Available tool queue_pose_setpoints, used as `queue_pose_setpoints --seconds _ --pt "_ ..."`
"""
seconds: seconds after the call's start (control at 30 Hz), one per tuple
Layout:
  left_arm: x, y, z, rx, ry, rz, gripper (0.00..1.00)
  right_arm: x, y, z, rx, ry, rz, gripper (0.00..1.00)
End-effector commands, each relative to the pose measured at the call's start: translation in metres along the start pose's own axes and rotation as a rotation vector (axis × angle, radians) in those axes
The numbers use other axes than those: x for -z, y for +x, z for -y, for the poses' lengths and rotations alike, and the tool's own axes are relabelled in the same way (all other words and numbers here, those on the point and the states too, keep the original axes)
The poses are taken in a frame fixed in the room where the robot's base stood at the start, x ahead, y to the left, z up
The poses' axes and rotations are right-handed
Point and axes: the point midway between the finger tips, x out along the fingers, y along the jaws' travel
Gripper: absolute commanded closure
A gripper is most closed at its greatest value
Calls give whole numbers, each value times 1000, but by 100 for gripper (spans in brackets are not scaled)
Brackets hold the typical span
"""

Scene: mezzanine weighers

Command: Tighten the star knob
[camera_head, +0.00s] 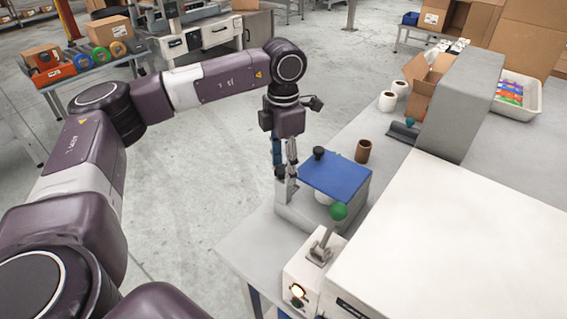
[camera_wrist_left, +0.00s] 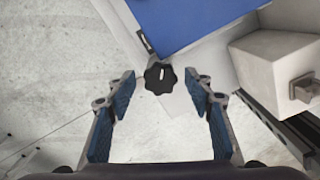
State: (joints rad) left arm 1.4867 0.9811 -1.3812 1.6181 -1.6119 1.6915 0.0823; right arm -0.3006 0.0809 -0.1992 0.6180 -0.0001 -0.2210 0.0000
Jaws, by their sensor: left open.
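The black star knob (camera_wrist_left: 160,77) shows in the left wrist view beside a corner of the blue plate, with a pale slot on its top. My left gripper (camera_wrist_left: 160,84) is open, with one blue-padded finger on each side of the knob in that view and a gap to each. I cannot tell its height above the knob. In the head view my left gripper (camera_head: 287,182) points down at the left side of the grey device with the blue plate (camera_head: 340,177). A black knob (camera_head: 319,153) stands at that plate's back edge; I cannot tell if it is the same one.
A green ball (camera_head: 339,211) is close to the plate's front, near a white box with a lever (camera_head: 318,249) and a lit lamp. A brown cup (camera_head: 363,151) stands behind the plate. A large white housing (camera_head: 455,240) fills the right. Open floor lies left.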

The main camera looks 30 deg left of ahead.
Motion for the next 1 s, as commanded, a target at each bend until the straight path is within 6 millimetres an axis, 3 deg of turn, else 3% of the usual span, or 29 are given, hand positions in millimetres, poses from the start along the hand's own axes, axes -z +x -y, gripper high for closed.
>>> queue_pose_setpoints --seconds 0.17,0.53,1.0 --pt "0 0 0 0 0 0 53 12 0 -1 -2 0 -19 100" --pt "0 0 0 -1 0 -1 94 2 0 0 1 -1 -3 100" --pt "0 2 0 -1 118 -1 94 -1 7 1 1 -1 0 100"
